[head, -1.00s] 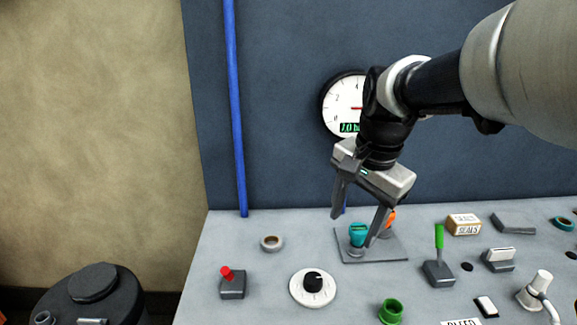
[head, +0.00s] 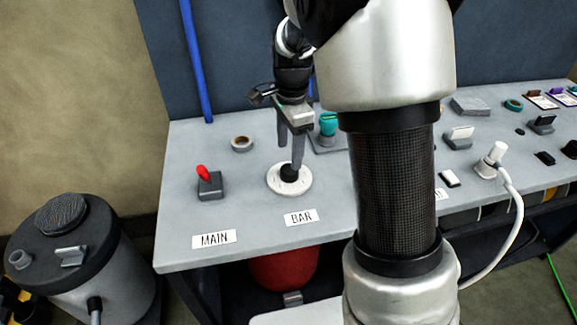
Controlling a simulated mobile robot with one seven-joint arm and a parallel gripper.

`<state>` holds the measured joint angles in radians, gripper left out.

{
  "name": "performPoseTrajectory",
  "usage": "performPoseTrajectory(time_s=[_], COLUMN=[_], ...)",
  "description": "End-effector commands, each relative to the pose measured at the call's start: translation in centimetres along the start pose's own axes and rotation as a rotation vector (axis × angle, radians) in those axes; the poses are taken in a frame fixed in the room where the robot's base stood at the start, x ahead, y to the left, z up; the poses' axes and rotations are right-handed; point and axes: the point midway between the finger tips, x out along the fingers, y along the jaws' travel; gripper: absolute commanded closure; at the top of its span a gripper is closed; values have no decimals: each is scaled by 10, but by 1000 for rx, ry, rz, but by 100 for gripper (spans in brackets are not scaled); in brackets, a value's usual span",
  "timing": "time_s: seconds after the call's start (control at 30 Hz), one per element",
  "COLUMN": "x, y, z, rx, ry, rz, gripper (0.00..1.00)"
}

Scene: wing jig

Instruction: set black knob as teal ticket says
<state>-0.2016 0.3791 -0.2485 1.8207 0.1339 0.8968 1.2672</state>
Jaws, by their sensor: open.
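The black knob (head: 289,173) sits at the middle of a white round dial (head: 275,187) on the grey bench, above a label reading BAR (head: 301,217). My gripper (head: 291,158) points down over the knob with its fingers apart, the tips at or just above it. I cannot tell whether they touch it. The dial's marks are too small to read, and the knob's pointer is hidden. A teal card (head: 567,95) lies at the far right back of the bench, its writing too small to read.
A red-handled switch (head: 209,183) stands left of the dial, by a MAIN label (head: 214,239). A tan ring (head: 242,144) and a teal-topped fitting (head: 328,125) are behind. A white hose (head: 514,215) hangs at the right. My arm hides the bench's middle.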

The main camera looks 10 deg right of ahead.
Motion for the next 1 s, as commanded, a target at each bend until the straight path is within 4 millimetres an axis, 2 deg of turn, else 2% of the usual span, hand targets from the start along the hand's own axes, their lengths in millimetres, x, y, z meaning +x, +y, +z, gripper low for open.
performPoseTrajectory(time_s=[0.03, 0.1, 0.3, 0.47, 0.73, 1.0], x=[13, 27, 54, 63, 64, 63], y=[1, 1, 0, 0, 0, 0], z=[0, 0, 0, 0, 0, 0], rx=[1, 1, -1, -1, -1, -1], ry=[-1, -1, 0, 0, 0, 0], rz=[4, 4, 2, 0, 0, 0], gripper=[42, 42, 42, 42, 42, 84])
